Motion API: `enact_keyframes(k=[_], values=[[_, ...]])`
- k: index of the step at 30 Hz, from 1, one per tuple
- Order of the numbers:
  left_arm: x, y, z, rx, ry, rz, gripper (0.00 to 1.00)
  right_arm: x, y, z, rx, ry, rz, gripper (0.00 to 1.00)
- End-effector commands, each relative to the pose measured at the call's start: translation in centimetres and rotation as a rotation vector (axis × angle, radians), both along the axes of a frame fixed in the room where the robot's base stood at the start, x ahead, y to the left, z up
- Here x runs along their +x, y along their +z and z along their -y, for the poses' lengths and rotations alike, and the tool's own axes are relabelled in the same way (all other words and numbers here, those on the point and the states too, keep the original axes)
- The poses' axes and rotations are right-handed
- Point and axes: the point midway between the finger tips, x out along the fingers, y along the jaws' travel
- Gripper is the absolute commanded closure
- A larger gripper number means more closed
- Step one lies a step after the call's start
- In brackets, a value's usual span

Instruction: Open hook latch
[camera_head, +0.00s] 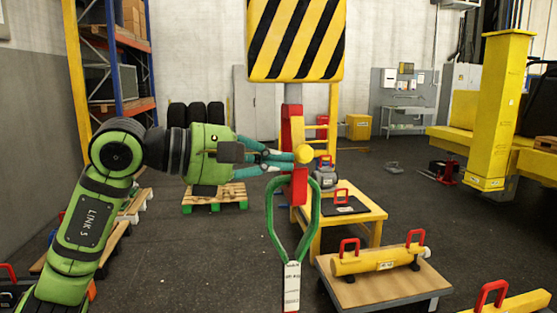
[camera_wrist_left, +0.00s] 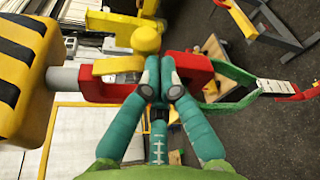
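The red crane hook (camera_head: 298,185) hangs below the yellow-and-black striped block (camera_head: 296,40), with a green sling (camera_head: 312,215) looped at it. The yellow round knob of the hook latch (camera_head: 304,154) is at the front of the hook. My left gripper (camera_head: 290,158) reaches in from the left, its teal fingers right at the knob. In the left wrist view, the knob (camera_wrist_left: 146,40) shows just beyond the close-set fingertips (camera_wrist_left: 161,78), in front of the red hook (camera_wrist_left: 190,68). A narrow gap lies between the fingertips; I cannot tell whether they grip anything. My right gripper is out of view.
A yellow table (camera_head: 365,216) stands behind the hook. A low table with a yellow cylinder (camera_head: 372,262) is at front right. A yellow post (camera_head: 500,110) stands at right, shelving (camera_head: 110,60) at left.

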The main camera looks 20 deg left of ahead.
Motion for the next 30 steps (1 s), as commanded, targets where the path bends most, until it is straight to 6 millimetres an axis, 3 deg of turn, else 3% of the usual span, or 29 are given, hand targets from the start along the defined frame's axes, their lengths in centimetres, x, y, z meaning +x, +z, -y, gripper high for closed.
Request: enact_keyframes(k=[12, 30], values=[[-1.3, 1.0, 0.1, -0.103, -0.001, -0.152, 1.0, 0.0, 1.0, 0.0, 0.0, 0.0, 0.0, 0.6], [-1.9, 1.5, 0.2, -0.156, -0.001, -0.231, 1.0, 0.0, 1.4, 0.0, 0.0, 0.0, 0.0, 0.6]])
